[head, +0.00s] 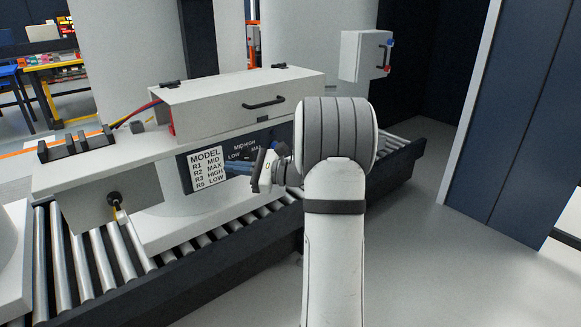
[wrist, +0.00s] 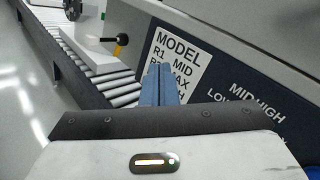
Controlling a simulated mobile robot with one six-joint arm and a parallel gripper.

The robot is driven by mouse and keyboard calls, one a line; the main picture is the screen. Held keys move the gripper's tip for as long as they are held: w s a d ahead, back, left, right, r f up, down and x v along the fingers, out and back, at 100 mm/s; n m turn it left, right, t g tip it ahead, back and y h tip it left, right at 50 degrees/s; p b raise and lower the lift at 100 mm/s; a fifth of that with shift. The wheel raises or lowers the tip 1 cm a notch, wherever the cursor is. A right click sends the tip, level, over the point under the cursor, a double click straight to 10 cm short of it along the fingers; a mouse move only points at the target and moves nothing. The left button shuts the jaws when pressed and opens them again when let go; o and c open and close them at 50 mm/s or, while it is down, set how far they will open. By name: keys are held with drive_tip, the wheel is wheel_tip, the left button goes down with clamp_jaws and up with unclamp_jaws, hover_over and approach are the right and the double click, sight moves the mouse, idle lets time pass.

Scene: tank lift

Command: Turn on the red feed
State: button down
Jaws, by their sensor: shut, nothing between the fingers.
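My gripper (head: 238,168) is shut and empty, its blue fingers together in front of the dark panel (head: 262,150) of the white machine. In the wrist view the fingertips (wrist: 160,70) overlap the white MODEL card (wrist: 178,55). A small red part (head: 387,70) sits at the lower right edge of a white wall box (head: 362,55), with a small blue part (head: 390,42) above it. They are too small to tell whether they are valves or how they are set. The wall box is well to the right of and beyond my gripper.
The white machine cover (head: 235,98) has a dark handle. A black knob on a yellow stem (head: 114,199) is on the machine's front; the wrist view also shows it (wrist: 121,40). A roller conveyor (head: 110,262) runs below. Open floor (head: 420,260) lies at right.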

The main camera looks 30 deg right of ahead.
drive_tip(key=d+f+m+t+h+b, duration=0.2)
drive_tip(key=d+f+m+t+h, duration=0.1)
drive_tip(key=d, duration=0.6)
drive_tip(key=d+f+m+t+h+b, duration=0.2)
drive_tip(key=d+f+m+t+h, duration=0.2)
drive_tip(key=d, duration=0.6)
drive_tip(key=d+f+m+t+h+b, duration=0.2)
drive_tip(key=d+f+m+t+h, duration=0.2)
drive_tip(key=d, duration=0.5)
drive_tip(key=shift+s+d+f+m+t, duration=0.35)
drive_tip(key=shift+f+m+t, duration=0.25)
drive_tip(key=shift+m, duration=0.5)
drive_tip(key=b+x, duration=0.1)
drive_tip(key=x, duration=0.9)
